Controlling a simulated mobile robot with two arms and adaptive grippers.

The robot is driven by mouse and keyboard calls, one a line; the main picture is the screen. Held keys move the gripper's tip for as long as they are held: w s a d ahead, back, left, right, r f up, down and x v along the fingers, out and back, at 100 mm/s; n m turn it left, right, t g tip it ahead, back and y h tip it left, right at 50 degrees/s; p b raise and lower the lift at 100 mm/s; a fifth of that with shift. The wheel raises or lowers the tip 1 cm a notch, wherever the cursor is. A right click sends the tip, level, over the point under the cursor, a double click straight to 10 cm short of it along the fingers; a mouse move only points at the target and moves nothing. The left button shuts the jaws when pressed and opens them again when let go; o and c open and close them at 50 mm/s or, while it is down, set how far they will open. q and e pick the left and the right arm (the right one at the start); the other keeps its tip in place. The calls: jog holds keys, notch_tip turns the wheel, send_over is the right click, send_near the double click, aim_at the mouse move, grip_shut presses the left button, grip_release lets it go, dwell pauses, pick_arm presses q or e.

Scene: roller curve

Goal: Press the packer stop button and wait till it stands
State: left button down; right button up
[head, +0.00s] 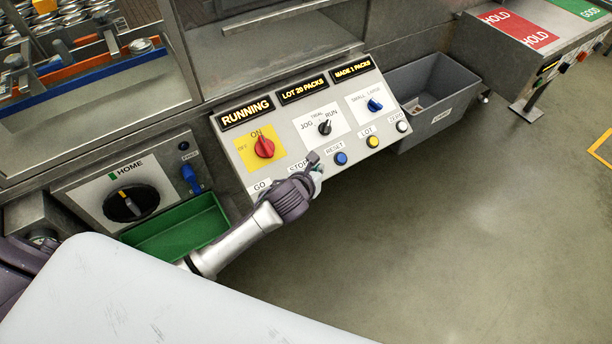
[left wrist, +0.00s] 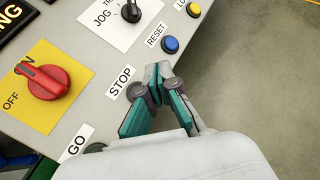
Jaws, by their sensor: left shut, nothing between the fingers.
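The packer control panel (head: 283,127) is a sloped grey box with a row of buttons along its lower edge. The STOP label (head: 299,166) shows in the head view, and the STOP label also shows in the left wrist view (left wrist: 120,81). The stop button itself is hidden by my left gripper (head: 314,160). The gripper is shut and empty, its fingertips at the button's place beside the label, also in the left wrist view (left wrist: 157,78). I cannot tell whether they touch or press it. The left display (head: 246,111) reads RUNNING. My right gripper is not in view.
The blue RESET button (head: 341,158) is close to the right of my fingertips. The red ON/OFF knob (head: 264,147) and JOG/RUN switch (head: 325,127) sit above. A grey bin (head: 432,90) stands right of the panel, a green tray (head: 180,232) to its left.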

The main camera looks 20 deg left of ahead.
pick_arm(q)
jog(key=shift+w+a+f+b, duration=0.45)
jog(key=shift+a+f+b, duration=0.1)
jog(key=shift+f+b, duration=0.7)
jog(key=shift+w+a+f+b, duration=0.45)
jog(key=shift+a+f+b, duration=0.15)
jog(key=shift+f+b, duration=0.7)
jog(key=shift+w+a+f+b, duration=0.45)
jog(key=shift+a+f+b, duration=0.1)
jog(key=shift+f+b, duration=0.7)
jog(key=shift+a+f, duration=0.1)
jog(key=shift+f, duration=0.05)
jog(key=shift+w+a+f, duration=0.1)
jog(key=shift+f, duration=0.15)
jog(key=shift+w+a+f, duration=0.15)
jog(key=shift+a+f, duration=0.05)
jog(key=shift+f, duration=0.2)
jog(key=shift+s+d+r+p, duration=0.15)
jog(key=shift+d+r+p, duration=0.05)
jog(key=shift+r+p, duration=0.25)
jog(key=shift+s+d+r+p, duration=0.15)
jog(key=shift+r+p, duration=0.2)
jog(key=shift+p, duration=0.15)
